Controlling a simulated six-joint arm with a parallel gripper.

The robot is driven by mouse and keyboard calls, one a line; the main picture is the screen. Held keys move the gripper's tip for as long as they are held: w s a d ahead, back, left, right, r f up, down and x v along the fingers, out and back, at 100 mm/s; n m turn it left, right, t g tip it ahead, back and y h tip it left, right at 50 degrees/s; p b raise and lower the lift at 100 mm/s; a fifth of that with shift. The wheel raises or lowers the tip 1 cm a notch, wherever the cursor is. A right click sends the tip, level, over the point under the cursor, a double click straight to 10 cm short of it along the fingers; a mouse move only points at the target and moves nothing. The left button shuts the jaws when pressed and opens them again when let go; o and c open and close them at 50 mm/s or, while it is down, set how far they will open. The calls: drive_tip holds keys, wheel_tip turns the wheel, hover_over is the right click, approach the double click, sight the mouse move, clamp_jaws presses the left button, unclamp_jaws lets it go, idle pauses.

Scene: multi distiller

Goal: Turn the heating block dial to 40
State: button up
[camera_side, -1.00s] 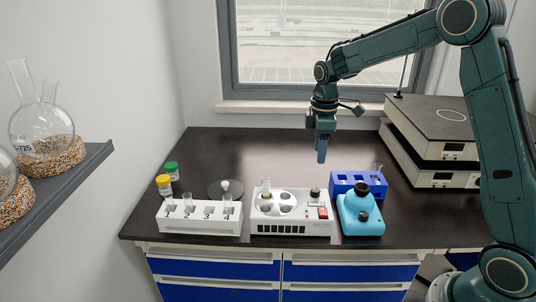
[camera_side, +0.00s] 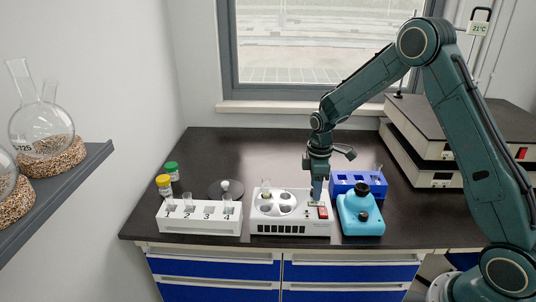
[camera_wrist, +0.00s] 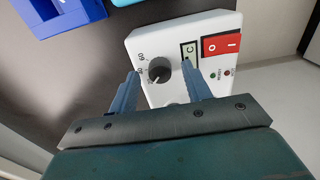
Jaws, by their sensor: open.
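The white heating block (camera_side: 268,226) stands on the black bench, with round wells on top and a glass tube in one well. Its dark round dial (camera_wrist: 159,69) shows in the wrist view, with numbers printed around it; the exact setting is too small to read surely. My gripper (camera_wrist: 160,80) is open, with one blue finger on each side of the dial and a gap visible between dial and fingers. In the side view my gripper (camera_side: 317,196) points down at the right end of the block and hides the dial.
A red switch (camera_wrist: 221,44) and small display (camera_wrist: 189,52) sit beside the dial. A white numbered tube rack (camera_side: 200,226) is left of the block. A turquoise device (camera_side: 360,222) and blue rack (camera_side: 343,180) are close on the right.

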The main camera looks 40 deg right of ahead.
drive_tip(key=shift+f, duration=0.25)
drive_tip(key=c, duration=1)
drive_tip(key=shift+m, duration=0.4)
drive_tip(key=m, duration=0.3)
drive_tip(key=shift+m, duration=2.5)
